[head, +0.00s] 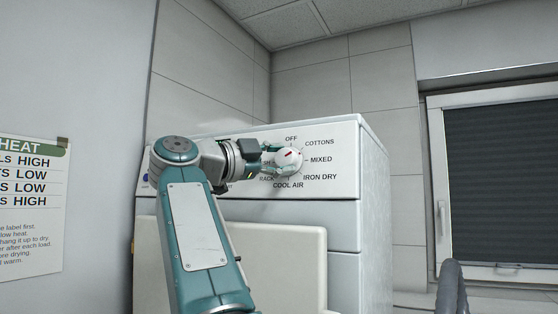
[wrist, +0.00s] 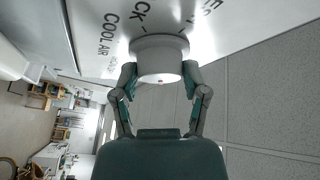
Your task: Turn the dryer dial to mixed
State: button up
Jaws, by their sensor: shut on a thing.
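The white round dial (head: 291,161) sits on the dryer's control panel (head: 342,158). Labels around it read OFF at the top, COTTONS, MIXED at the right, IRON DRY, COOL AIR at the bottom and RACK at lower left. In the wrist view the dial (wrist: 160,58) sits between my two fingers (wrist: 160,84), one on each side. The fingers cover part of the dial's edge in the head view.
The white dryer (head: 375,190) stands against a tiled wall. A pale panel (head: 295,262) is in front of its lower part. A heat-settings sign (head: 32,205) hangs at the left. A window with a dark blind (head: 505,180) is at the right.

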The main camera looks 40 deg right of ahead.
jog(key=shift+f, duration=0.1)
jog(key=o, duration=1.2)
jog(key=shift+c, duration=0.2)
jog(key=w+a+f, duration=0.1)
jog(key=a, duration=1.1)
jog(key=shift+w+f, duration=0.15)
jog(key=shift+f, duration=0.05)
